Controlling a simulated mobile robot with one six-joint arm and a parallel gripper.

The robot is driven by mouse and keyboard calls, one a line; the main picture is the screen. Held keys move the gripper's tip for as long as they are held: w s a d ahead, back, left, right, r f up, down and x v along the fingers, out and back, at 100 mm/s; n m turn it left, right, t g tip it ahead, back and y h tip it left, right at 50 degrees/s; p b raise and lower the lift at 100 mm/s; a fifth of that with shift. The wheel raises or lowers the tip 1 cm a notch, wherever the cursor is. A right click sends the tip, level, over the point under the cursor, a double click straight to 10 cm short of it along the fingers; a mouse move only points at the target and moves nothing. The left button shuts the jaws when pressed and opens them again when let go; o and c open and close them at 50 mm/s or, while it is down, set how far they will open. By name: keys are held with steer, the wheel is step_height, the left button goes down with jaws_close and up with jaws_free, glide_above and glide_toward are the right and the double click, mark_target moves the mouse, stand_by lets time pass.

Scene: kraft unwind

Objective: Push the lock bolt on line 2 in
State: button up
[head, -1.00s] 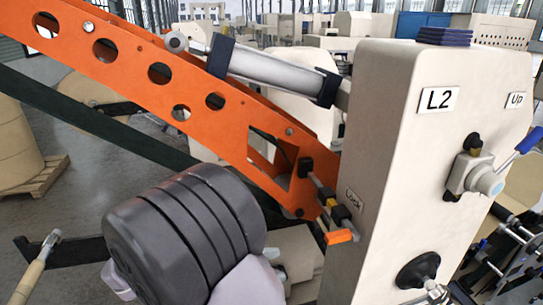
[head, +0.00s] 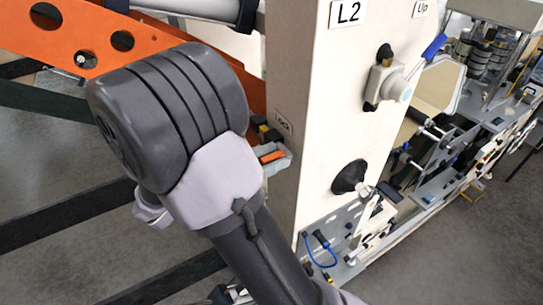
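The lock bolt's orange handle (head: 271,156) shows low on the left side of the cream L2 post (head: 312,100), just under the "Lock" label (head: 283,123). Black and yellow parts of the bolt (head: 264,130) show above it. Light-grey fingertips of my gripper (head: 282,160) appear right at the orange handle. The rest of my gripper is hidden behind my own dark grey wrist. I cannot tell whether the fingers are closed on the handle or only around it. How far the bolt sits in is also hidden.
The orange perforated swing arm (head: 85,45) runs behind my wrist toward the post. On the post's front are a blue-handled lever valve (head: 388,82) marked "Up" and a black round knob (head: 349,177). Machinery stands at right; open floor (head: 440,260) lies at lower right.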

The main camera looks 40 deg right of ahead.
steer(key=shift+d, duration=0.2)
jaws_close()
stand_by(1.3)
